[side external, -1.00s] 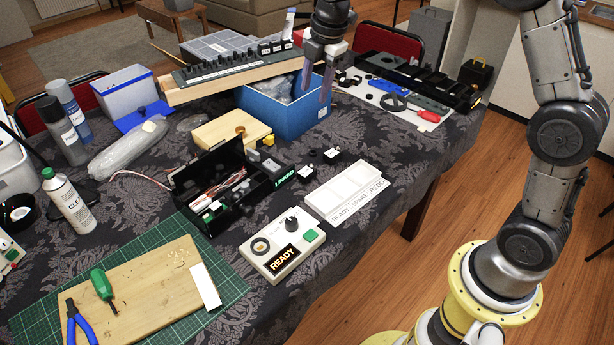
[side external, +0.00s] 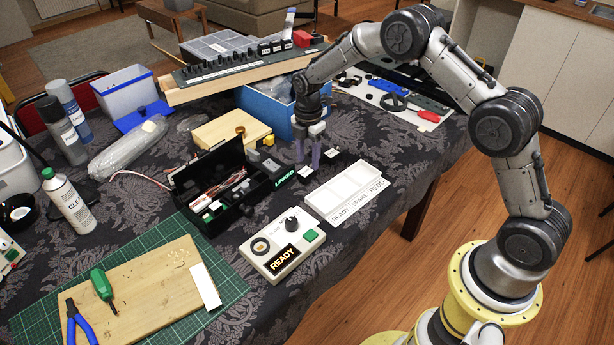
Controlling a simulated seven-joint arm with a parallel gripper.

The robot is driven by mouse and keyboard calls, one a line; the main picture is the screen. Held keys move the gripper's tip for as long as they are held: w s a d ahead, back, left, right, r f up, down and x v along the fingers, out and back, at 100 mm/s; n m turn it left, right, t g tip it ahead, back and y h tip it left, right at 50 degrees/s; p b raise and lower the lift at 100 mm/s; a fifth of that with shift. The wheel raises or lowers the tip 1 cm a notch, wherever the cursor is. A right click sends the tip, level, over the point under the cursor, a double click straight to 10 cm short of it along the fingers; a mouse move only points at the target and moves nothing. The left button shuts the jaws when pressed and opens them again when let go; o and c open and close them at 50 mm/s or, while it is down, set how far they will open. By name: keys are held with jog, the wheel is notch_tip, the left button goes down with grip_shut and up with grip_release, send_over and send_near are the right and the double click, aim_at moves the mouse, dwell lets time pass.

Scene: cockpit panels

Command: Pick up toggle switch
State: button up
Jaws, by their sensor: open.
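My gripper (side external: 308,164) points down over the table, its two purple-grey fingers apart. Its tips are low beside two small black-and-white parts. One part (side external: 307,179) lies just below the fingertips in the picture, and the other (side external: 333,153) lies to their right. They look like small switches, but they are too small to tell which is the toggle switch. I see nothing held between the fingers. I cannot tell whether the fingers touch or straddle a part.
A white three-compartment tray (side external: 347,191) stands to the right of the gripper. An open black box (side external: 222,187) with wires lies to the left. A blue bin (side external: 262,113) stands behind, and a white READY panel (side external: 282,247) in front.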

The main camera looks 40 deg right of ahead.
aim_at(307, 171)
jog(key=shift+w+a+f, duration=0.1)
jog(key=shift+a+f, duration=0.05)
jog(key=shift+f, duration=2.65)
grip_shut()
